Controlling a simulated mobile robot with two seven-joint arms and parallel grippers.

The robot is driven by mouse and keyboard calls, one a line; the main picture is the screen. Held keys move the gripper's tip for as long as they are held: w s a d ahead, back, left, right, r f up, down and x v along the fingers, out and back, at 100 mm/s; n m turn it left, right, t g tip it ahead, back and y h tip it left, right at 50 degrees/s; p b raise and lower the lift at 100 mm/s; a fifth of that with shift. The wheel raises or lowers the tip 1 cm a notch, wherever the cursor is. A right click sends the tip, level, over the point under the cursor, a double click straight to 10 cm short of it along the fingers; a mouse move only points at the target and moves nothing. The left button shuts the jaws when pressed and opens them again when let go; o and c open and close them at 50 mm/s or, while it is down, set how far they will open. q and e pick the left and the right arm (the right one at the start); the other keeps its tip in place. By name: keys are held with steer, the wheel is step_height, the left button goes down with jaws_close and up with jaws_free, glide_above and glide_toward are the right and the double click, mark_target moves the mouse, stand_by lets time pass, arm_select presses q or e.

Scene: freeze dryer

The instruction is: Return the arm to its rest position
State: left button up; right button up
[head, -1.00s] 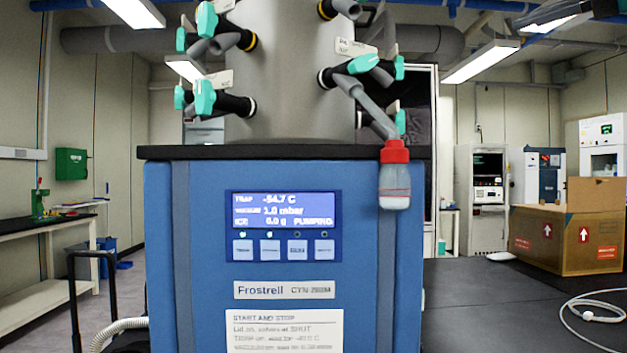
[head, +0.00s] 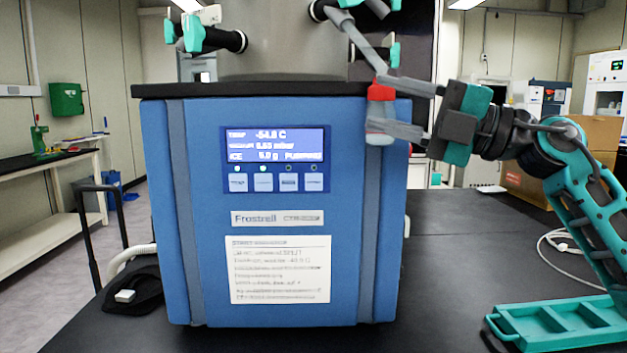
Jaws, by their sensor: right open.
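My right gripper (head: 385,106) comes in from the right in the head view, with its arm (head: 575,180) bent above the table. Its two grey fingers are apart, one above and one below the red cap of a small flask (head: 380,91). The flask hangs on a grey port tube at the freeze dryer's right front corner; the lower finger hides part of its clear body. I cannot tell whether the fingers touch it. The blue freeze dryer (head: 180,220) stands on the table with its display lit. My left gripper is not in view.
The black table (head: 450,270) is mostly clear right of the dryer. A white cable (head: 553,245) and a cardboard box (head: 598,135) are behind the arm. A black cloth-like item (head: 140,290) lies left of the dryer.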

steer(key=s+d+f+m+t+h+p, duration=0.1)
steer(key=d+f+m+t+h+p, duration=0.15)
steer(key=f+m+t+h, duration=0.75)
steer(key=d+f+m+t+h+p, duration=0.25)
steer(key=f+m, duration=1.25)
steer(key=f, duration=0.8)
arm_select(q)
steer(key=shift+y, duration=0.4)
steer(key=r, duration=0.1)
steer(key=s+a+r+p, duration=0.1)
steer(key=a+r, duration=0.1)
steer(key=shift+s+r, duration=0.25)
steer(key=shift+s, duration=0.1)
arm_select(e)
steer(key=s+d+f+m+g+h, duration=0.2)
steer(key=s+f+m+g+h, duration=0.3)
steer(key=s+f, duration=1.6)
steer(key=f+g, duration=0.1)
steer(key=g, duration=0.2)
steer(key=shift+d+m+g, duration=0.2)
steer(key=shift+m+g, duration=0.15)
steer(key=shift+m, duration=0.05)
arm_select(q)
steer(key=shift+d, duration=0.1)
arm_select(e)
steer(key=shift+w, duration=0.1)
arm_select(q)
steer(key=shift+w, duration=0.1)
